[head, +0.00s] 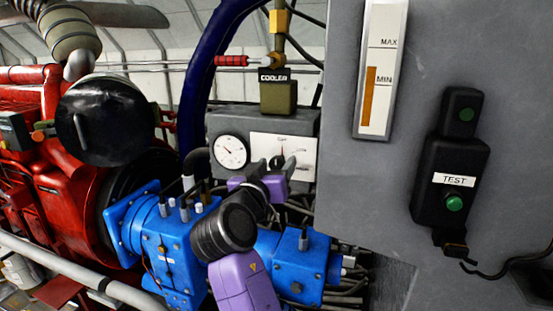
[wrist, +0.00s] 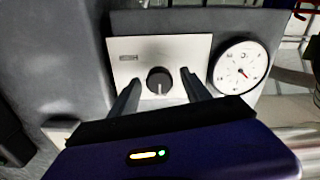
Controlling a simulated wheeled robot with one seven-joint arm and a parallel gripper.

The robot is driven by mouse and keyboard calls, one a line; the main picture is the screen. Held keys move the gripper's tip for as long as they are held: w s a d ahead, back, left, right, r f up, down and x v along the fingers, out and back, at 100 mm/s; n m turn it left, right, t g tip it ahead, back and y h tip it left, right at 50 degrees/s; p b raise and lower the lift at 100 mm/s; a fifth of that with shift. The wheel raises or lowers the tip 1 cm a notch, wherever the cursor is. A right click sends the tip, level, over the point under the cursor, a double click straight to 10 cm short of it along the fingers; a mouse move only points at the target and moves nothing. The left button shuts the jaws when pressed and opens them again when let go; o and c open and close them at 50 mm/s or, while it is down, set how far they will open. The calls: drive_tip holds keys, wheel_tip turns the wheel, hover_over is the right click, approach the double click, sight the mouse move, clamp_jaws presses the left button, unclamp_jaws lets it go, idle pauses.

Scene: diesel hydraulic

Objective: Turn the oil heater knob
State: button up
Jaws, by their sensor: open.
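A round dark knob (wrist: 158,82) with a light pointer line sits on a pale plate (wrist: 190,48) in the wrist view. The same plate (head: 300,146) shows in the head view on a grey box, its lettering too small to read. My gripper (wrist: 160,77) is open. Its two dark fingers reach toward the plate, one on either side of the knob, with visible gaps. In the head view my purple gripper (head: 267,173) is in front of the plate's lower part and partly hides the knob area. Whether the fingertips touch the plate is unclear.
A round dial gauge (head: 231,151) is beside the plate. Above it is a box marked COOLER (head: 278,92). Blue pump housings (head: 160,250) and a red engine (head: 35,160) lie left and below. A grey cabinet (head: 440,40) with a TEST switch box (head: 450,180) blocks the right.

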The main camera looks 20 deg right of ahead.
drive_tip(key=shift+w+d, duration=0.35)
drive_tip(key=shift+w, duration=0.15)
clamp_jaws()
drive_tip(key=shift+f, duration=0.1)
